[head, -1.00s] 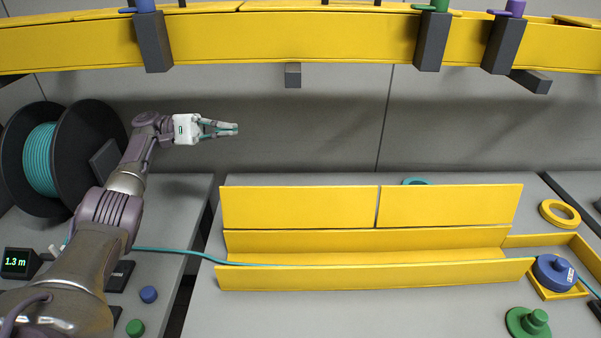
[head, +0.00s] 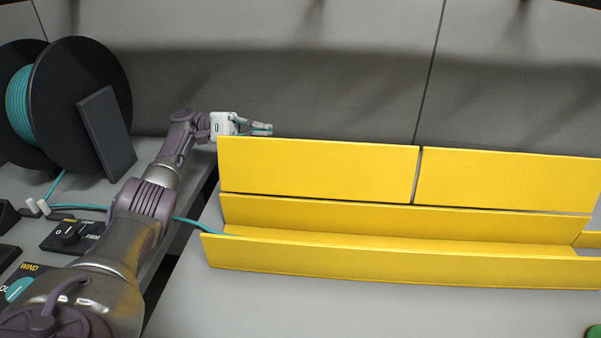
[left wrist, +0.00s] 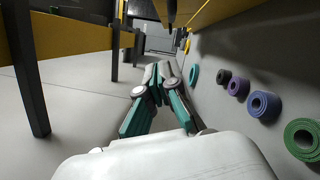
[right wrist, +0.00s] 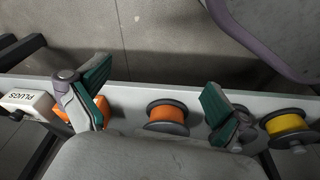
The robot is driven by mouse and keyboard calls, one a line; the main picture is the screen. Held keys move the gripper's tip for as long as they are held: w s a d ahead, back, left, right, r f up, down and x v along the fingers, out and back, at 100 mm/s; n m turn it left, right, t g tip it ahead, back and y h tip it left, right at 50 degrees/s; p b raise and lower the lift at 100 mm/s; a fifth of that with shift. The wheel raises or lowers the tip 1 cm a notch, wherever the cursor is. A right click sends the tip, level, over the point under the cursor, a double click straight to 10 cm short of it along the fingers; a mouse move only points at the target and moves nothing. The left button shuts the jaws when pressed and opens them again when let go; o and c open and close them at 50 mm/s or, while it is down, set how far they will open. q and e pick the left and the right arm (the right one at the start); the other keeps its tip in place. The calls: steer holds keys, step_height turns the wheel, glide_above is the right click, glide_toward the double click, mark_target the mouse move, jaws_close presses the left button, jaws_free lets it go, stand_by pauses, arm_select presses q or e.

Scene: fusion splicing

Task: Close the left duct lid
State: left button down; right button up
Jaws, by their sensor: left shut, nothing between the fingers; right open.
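The yellow duct (head: 400,255) runs across the bench in the head view. Its left lid (head: 318,170) stands upright and open along the back edge, beside the right lid (head: 510,180), which is also upright. A teal cable (head: 200,223) enters the duct's left end; most of it is hidden by the front wall. My left gripper (head: 268,129) is shut and empty, just behind the top left of the left lid. The left wrist view also shows its closed fingers (left wrist: 160,80). My right gripper (right wrist: 150,95) is open and empty in the right wrist view, away from the duct.
A black spool of teal cable (head: 100,85) stands at the back left, with control boxes (head: 68,236) in front. In the right wrist view, an orange spool (right wrist: 167,115) and a yellow spool (right wrist: 286,126) sit near the right gripper.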

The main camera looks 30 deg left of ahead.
mark_target(300, 149)
arm_select(q)
steer(key=d, duration=0.7)
steer(key=s+d+f+p, duration=0.1)
steer(key=d, duration=0.3)
steer(key=shift+d, duration=0.1)
arm_select(e)
step_height(300, 149, down, 7)
steer(key=s, duration=0.2)
steer(key=shift+s+d, duration=0.15)
steer(key=shift+s, duration=0.2)
